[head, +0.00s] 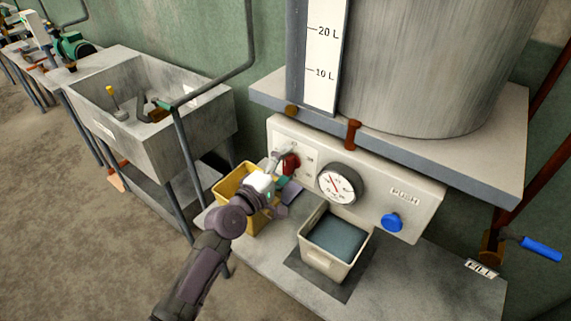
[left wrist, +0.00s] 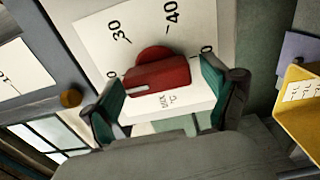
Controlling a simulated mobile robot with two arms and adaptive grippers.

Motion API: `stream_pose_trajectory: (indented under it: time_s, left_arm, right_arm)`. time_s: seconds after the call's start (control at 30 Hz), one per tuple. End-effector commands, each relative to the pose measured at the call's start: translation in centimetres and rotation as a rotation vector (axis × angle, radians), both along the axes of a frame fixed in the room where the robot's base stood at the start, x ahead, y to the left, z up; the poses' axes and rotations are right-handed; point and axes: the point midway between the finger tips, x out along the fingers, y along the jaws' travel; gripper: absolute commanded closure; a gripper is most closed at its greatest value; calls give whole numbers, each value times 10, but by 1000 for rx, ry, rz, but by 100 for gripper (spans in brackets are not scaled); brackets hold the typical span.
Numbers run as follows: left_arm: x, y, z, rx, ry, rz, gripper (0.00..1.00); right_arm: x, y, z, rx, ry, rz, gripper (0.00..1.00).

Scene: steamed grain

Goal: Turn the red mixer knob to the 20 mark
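The red mixer knob (left wrist: 157,75) sits on a white dial plate (left wrist: 140,30) in the left wrist view. The marks 30 and 40 show clearly there; other marks are partly hidden. A pale line shows near the left end of the knob's grip bar. My left gripper (left wrist: 162,97) is open, with one green-padded finger on each side of the knob and small gaps visible. In the head view the red knob (head: 291,163) is at the panel's left, with my left gripper (head: 281,172) at it, partly covering the dial. My right gripper is not in view.
A round gauge (head: 340,184) and a blue push button (head: 392,222) are right of the knob on the panel (head: 430,200). A yellow bin (head: 224,187) and a cream bin (head: 315,257) stand below. A grey ledge (head: 500,165) juts out above the panel.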

Motion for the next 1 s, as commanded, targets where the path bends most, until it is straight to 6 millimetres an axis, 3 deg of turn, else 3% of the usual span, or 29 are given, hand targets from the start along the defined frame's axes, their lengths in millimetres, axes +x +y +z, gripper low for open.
stream_pose_trajectory:
  time_s: [0.37,0.8,1.0]
  left_arm:
    - [-7,5,0,2,-2,0,12]
    - [-76,56,-1,5,0,0,12]
    - [-94,68,-1,4,0,0,12]
  right_arm:
    - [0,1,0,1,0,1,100]
    - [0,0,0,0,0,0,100]
    - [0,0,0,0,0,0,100]
